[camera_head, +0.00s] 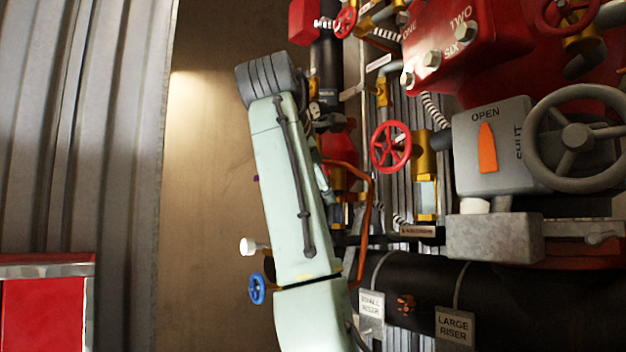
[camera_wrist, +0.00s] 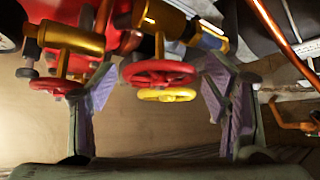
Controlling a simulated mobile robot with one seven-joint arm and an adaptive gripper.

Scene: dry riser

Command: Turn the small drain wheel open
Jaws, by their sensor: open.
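Several small handwheels show; I cannot tell from a label which is the drain wheel. In the wrist view my gripper (camera_wrist: 158,82) is open, a finger on each side of a small red wheel (camera_wrist: 158,66) on a brass valve. I see no clear contact. A yellow wheel (camera_wrist: 168,95) shows just beyond the red one. Another red wheel (camera_wrist: 56,85) sits on a brass valve outside the left finger. In the head view my arm hides most of the gripper and the wheels near it. A blue wheel (camera_head: 257,288) shows left of my arm.
A larger red wheel (camera_head: 390,147), an OPEN/SHUT indicator box (camera_head: 490,150) and a big grey handwheel (camera_head: 575,138) stand to the right. An orange-brown pipe (camera_wrist: 282,38) runs beside the right finger. A black pipe (camera_head: 420,290) lies below. Bare wall (camera_head: 205,150) is at left.

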